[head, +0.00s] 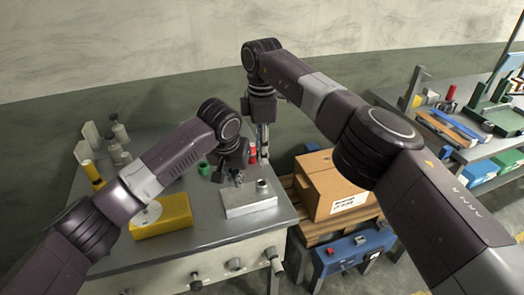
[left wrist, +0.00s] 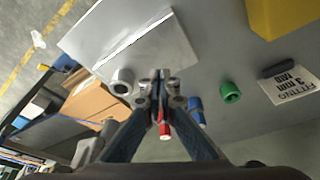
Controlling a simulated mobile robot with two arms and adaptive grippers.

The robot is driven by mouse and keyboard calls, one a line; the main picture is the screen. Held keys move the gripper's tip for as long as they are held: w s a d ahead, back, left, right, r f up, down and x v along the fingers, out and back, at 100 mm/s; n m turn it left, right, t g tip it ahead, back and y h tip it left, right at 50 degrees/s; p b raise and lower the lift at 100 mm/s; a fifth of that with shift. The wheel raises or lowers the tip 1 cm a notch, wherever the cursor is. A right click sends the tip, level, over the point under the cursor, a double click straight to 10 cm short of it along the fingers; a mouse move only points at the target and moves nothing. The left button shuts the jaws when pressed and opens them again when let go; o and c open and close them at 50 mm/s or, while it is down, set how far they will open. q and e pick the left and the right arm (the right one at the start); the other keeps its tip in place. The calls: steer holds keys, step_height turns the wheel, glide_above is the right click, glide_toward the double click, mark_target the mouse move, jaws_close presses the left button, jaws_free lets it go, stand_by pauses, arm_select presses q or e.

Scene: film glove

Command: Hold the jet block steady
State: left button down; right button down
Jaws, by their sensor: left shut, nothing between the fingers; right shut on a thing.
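A pale metal block (head: 250,203), which I take to be the jet block, lies flat on the grey bench near its right front corner. It also shows in the left wrist view (left wrist: 135,38). A round, hollow metal fitting (head: 262,185) is at its back right; it also shows in the left wrist view (left wrist: 122,82). My left gripper (head: 237,179) is shut and empty, just over the block's back edge; its fingertips meet in the left wrist view (left wrist: 160,80). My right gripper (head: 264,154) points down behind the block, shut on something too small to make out.
A cardboard box (head: 330,187) stands on a pallet beyond the bench's right edge. A printed card (left wrist: 291,85) lies on the bench.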

mark_target(239, 194)
arm_select(q)
steer(key=shift+r, duration=0.25)
steer(key=shift+r, duration=0.15)
steer(key=shift+r, duration=1.4)
steer(key=shift+r, duration=0.3)
steer(key=shift+f, duration=0.1)
step_height(239, 194, down, 8)
steer(key=shift+f, duration=0.2)
